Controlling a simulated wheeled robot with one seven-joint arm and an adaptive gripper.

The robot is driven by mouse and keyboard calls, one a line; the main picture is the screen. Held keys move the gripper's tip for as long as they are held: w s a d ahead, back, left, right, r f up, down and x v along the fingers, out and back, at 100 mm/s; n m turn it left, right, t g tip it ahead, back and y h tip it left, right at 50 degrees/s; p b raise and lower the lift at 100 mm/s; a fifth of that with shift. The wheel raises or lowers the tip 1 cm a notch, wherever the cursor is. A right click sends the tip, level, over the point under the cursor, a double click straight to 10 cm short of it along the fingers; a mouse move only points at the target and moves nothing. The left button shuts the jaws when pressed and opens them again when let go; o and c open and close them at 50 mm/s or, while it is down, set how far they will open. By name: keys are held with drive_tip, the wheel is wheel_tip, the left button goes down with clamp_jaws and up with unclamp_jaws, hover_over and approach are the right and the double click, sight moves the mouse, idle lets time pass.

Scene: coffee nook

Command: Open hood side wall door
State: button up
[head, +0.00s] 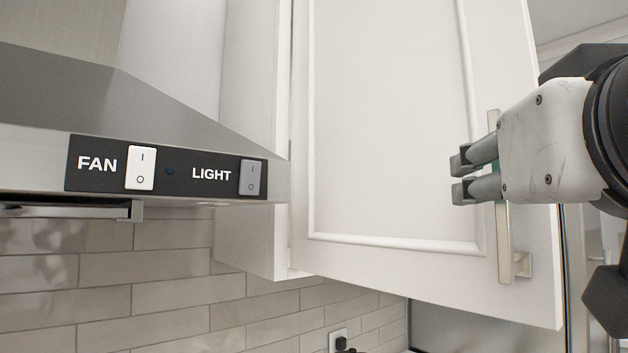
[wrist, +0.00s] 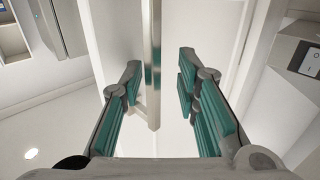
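The white cabinet door (head: 390,120) beside the range hood fills the middle of the head view. It slants out toward me from the cabinet side (head: 250,240), so it looks partly open. Its metal bar handle (head: 503,235) runs upright near the door's right edge. My gripper (head: 462,175) reaches in from the right at the handle's height. In the wrist view, the handle (wrist: 152,50) runs between the two spread fingers of my gripper (wrist: 160,85), nearer the left one. The fingers look apart from the bar. The cabinet's inside is hidden.
The steel range hood (head: 60,100), with fan switch (head: 141,168) and light switch (head: 253,178), stands left of the door. The tiled wall (head: 170,300) lies behind and below. An outlet (head: 340,340) with a dark plug shows at the bottom.

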drive_tip(key=shift+s, duration=0.1)
drive_tip(key=v, duration=1.2)
